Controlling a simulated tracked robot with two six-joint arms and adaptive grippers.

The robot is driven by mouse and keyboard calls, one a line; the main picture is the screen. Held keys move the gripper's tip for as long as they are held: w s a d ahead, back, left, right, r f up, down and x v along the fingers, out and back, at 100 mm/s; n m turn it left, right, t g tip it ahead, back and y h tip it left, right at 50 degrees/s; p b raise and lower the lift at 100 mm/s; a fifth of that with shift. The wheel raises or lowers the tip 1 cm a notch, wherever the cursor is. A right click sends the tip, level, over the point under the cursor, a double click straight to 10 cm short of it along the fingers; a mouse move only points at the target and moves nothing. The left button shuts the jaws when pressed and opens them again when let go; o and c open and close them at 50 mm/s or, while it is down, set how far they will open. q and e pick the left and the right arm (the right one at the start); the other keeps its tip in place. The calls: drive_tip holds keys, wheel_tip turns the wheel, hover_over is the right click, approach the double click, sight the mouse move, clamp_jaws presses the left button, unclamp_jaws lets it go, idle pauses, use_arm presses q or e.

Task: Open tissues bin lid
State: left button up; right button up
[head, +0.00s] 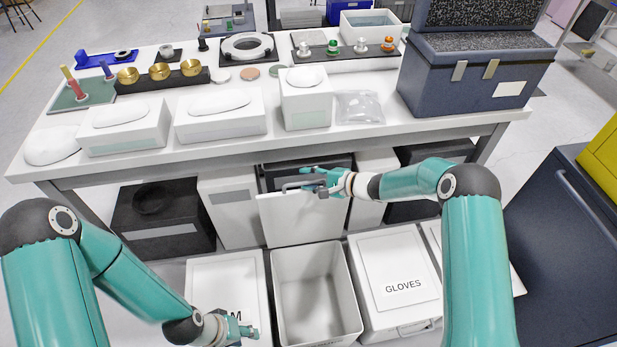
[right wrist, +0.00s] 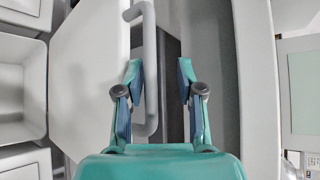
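The open bin (head: 314,295) stands on the floor in front of the table, between two lidded bins, and looks empty inside. Its white lid (head: 290,222) stands upright at its back edge; no label shows on it, so I cannot read whether it says tissues. My right gripper (head: 308,178) is at the top of this lid, by its handle. In the right wrist view its fingers (right wrist: 160,72) are apart, with the grey handle (right wrist: 150,100) between them, nearer the left finger. My left gripper (head: 246,332) is low over the left lidded bin, its fingertips too small to judge.
The bin lid marked GLOVES (head: 392,268) is shut on the right; the left bin lid (head: 226,285) is shut, its lettering mostly covered. Table (head: 250,153) overhangs close behind the raised lid. Black box (head: 165,240) and white bins stand beneath it. A dark cabinet (head: 560,250) is at right.

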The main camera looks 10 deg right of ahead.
drive_tip(key=v, duration=1)
drive_tip(key=shift+d, duration=0.2)
drive_tip(key=shift+r, duration=0.1)
drive_tip(key=s+a+f+m+g+h, duration=0.1)
drive_tip(key=s+a+f+m+h, duration=0.1)
drive_tip(key=s+a+f, duration=0.7)
drive_tip(key=s+d+f+n+g+h, duration=0.1)
drive_tip(key=s+f+n+g, duration=0.1)
drive_tip(key=s+n, duration=0.2)
drive_tip(key=s+d+f+n+g+h, duration=0.2)
drive_tip(key=s+n, duration=0.2)
drive_tip(key=s, duration=0.7)
drive_tip(key=s+d+f+n+g+h, duration=0.1)
drive_tip(key=s+f+n+g, duration=0.1)
drive_tip(key=s+n, duration=0.2)
drive_tip(key=s, duration=0.3)
drive_tip(key=shift+s+d+f+n+g+h, duration=0.25)
drive_tip(key=shift+d+f+n+g+h, duration=0.05)
